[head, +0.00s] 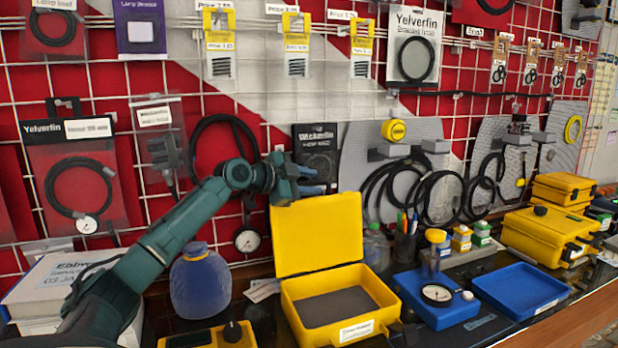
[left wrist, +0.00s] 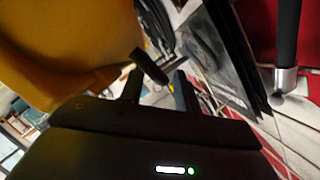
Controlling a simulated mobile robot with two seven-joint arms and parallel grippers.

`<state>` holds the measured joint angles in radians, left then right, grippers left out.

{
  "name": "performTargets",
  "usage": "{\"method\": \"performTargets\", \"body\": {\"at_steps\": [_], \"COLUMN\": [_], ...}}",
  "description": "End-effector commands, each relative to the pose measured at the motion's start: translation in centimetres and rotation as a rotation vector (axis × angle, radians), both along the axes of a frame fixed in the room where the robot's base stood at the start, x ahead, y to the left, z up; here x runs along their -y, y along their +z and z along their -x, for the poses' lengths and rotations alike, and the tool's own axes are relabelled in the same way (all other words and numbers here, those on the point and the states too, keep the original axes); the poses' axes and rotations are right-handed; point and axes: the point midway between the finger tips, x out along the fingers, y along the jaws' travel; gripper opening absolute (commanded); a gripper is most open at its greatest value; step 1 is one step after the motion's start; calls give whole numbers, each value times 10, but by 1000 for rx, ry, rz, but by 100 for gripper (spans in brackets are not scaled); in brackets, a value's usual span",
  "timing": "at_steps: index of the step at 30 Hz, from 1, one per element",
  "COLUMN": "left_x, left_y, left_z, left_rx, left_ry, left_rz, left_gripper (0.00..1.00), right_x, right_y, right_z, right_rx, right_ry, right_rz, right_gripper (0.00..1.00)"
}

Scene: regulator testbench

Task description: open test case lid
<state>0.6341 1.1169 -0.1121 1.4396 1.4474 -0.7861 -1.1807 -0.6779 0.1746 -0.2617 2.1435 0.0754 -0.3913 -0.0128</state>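The yellow test case (head: 350,325) stands on the bench in the head view, with a dark grey lining inside. Its lid (head: 318,232) stands up at the back, roughly upright, and the inside is exposed. My left gripper (head: 312,181) is just above the lid's top edge, near its left end. In the left wrist view, the gripper (left wrist: 165,85) shows two dark fingers apart with nothing between them, and the blurred yellow lid (left wrist: 75,45) fills the upper left. I cannot tell whether a finger touches the lid. My right gripper is not in view.
A blue tray with a gauge (head: 437,308), an empty blue tray (head: 520,290) and a closed yellow case (head: 545,236) stand to the right. A blue rounded container (head: 200,285) is at the left. A wire grid wall with hanging packages is close behind.

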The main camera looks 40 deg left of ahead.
Motion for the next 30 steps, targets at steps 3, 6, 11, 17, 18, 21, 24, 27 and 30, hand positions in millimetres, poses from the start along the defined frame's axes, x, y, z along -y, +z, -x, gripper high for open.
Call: {"method": "performTargets", "body": {"at_steps": [3,6,11,17,18,21,24,27,30], "left_x": [0,0,0,0,0,0,0,0,0], "left_y": [0,-1,0,0,0,0,0,0,0], "left_z": [-2,-1,-1,-1,-1,-1,-1,-1,-1], "left_rx": [0,0,0,0,0,0,0,0,0], "left_ry": [0,0,0,0,0,0,0,0,0], "left_rz": [0,0,0,0,0,0,0,0,0], "left_gripper": [32,32,25,9,5,0,0,0,0], "right_x": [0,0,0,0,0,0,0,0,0], "right_y": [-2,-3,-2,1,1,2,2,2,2], "right_z": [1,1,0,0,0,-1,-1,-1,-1], "right_rx": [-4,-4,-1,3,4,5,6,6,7], "right_ry": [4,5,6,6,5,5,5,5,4], "right_rz": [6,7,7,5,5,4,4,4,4], "right_gripper": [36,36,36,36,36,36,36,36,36]}}
